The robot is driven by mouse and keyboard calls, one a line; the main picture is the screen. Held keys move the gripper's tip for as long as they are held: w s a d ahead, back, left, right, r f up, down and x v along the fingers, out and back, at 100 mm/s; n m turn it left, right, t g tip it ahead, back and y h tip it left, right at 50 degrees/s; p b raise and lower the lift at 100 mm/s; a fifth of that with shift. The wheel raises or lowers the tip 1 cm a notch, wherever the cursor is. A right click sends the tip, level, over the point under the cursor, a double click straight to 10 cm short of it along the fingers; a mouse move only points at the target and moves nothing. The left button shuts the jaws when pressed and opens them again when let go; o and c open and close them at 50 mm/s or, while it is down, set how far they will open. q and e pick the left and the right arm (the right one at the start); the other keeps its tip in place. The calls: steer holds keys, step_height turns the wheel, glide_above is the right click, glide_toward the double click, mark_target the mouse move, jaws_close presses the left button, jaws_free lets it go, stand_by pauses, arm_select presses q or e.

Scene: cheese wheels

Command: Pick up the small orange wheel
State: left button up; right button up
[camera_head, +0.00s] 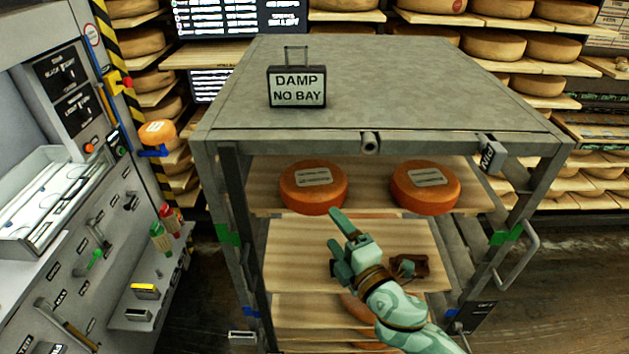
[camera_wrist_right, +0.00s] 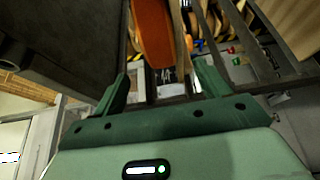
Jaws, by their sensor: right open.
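Two orange wheels with pale labels lie on the upper wooden shelf of the grey rack: a left one (camera_head: 313,187) and a right one (camera_head: 426,187). They look close in size. Another orange wheel (camera_head: 157,133) sits at the left on a blue bracket, and part of one (camera_head: 357,306) shows low in the rack, mostly hidden by my arm. My right gripper (camera_head: 333,228) is open and empty, in front of the rack just below the left wheel. In the right wrist view an orange wheel (camera_wrist_right: 153,35) is beyond the open fingers (camera_wrist_right: 162,78), apart from them. My left gripper is out of view.
A brown object (camera_head: 409,266) shows beside my wrist. A control panel stands at the left.

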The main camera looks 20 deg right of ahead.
mark_target(320, 209)
steer(key=x, duration=0.2)
steer(key=shift+w+a, duration=0.15)
steer(key=shift+w, duration=0.2)
steer(key=shift+w+a+r, duration=0.1)
steer(key=shift+w+a, duration=0.05)
steer(key=shift+w, duration=0.45)
steer(key=x, duration=0.2)
steer(key=p+x, duration=0.1)
steer(key=x, duration=0.1)
steer(key=shift+w+d, duration=0.15)
steer(key=shift+d, duration=0.1)
steer(key=c, duration=1.3)
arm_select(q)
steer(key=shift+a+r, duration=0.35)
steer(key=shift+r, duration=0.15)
arm_select(e)
steer(key=shift+w+r, duration=0.1)
jaws_close()
